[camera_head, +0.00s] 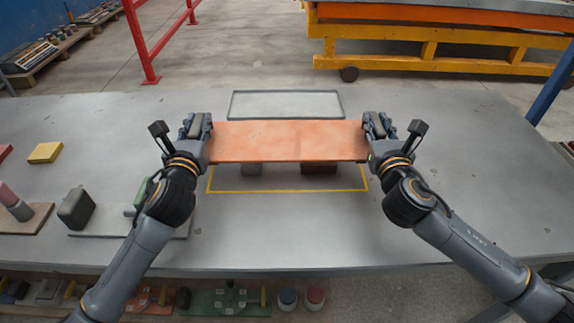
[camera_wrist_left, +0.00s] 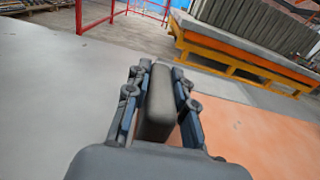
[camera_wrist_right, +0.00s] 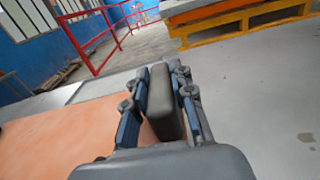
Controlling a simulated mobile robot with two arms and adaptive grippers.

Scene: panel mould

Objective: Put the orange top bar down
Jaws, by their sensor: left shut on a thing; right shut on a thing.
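The orange top bar (camera_head: 288,141) is a long flat plank lying level across the middle of the head view, above the area of a yellow outline (camera_head: 290,191). My left gripper (camera_head: 197,126) is at its left end and my right gripper (camera_head: 377,125) at its right end. In the left wrist view the fingers close on a dark grey grip block (camera_wrist_left: 158,102) beside the orange surface. The right wrist view shows a like grip block (camera_wrist_right: 163,102) between the fingers. A grey block (camera_head: 251,170) and a brown block (camera_head: 318,169) are partly hidden under the bar.
A pale framed rectangle (camera_head: 285,104) lies on the grey table (camera_head: 480,150) behind the bar. A yellow block (camera_head: 45,152) and a dark block (camera_head: 76,208) are at the left. The table right of my right arm is mostly clear.

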